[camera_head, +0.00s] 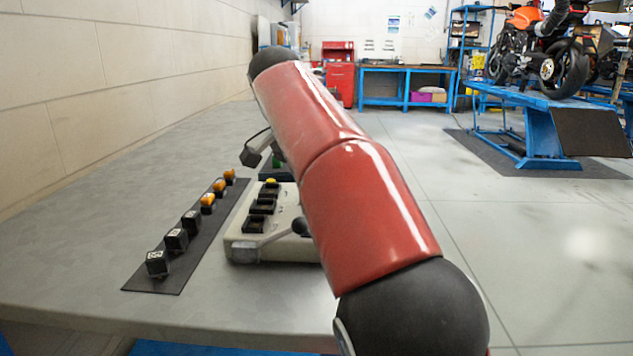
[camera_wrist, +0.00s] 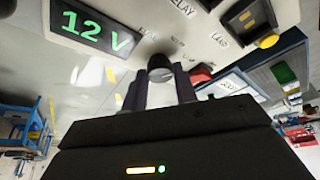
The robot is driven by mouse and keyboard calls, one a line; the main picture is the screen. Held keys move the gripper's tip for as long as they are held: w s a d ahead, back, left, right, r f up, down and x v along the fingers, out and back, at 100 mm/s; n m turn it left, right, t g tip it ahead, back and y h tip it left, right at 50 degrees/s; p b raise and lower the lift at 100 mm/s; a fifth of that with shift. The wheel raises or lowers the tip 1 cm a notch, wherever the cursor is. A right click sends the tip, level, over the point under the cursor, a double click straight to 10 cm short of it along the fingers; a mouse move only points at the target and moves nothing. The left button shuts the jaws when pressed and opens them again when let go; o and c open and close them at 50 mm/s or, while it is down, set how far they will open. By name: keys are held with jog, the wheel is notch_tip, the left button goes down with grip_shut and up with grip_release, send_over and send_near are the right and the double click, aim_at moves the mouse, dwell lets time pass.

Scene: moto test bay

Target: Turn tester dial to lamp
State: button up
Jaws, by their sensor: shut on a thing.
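The tester (camera_head: 262,240) is a pale box on the grey bench, partly hidden behind my red arm in the head view. In the wrist view its panel (camera_wrist: 215,52) shows a green "12 V" display (camera_wrist: 95,27). The dark round dial (camera_wrist: 160,66) sits between my fingertips. My gripper (camera_wrist: 160,82) is shut on the dial, with one finger on each side. A label that seems to read LAMP (camera_wrist: 219,40) is printed to the right of the dial, and RELAY is at the top. The dial's pointer cannot be made out.
A dark mat (camera_head: 172,262) left of the tester holds several black and orange blocks. A yellow button (camera_wrist: 267,40) and a red part (camera_wrist: 201,75) are near my fingers. The bench (camera_head: 90,240) is clear to the left. A motorcycle (camera_head: 540,50) stands on a blue lift beyond.

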jog(key=shift+w+a+m+g+h, duration=0.1)
jog(key=shift+m+g+h, duration=0.3)
jog(key=shift+m, duration=0.9)
jog(key=o, duration=1)
jog(key=shift+c, duration=0.2)
jog(key=shift+r, duration=0.1)
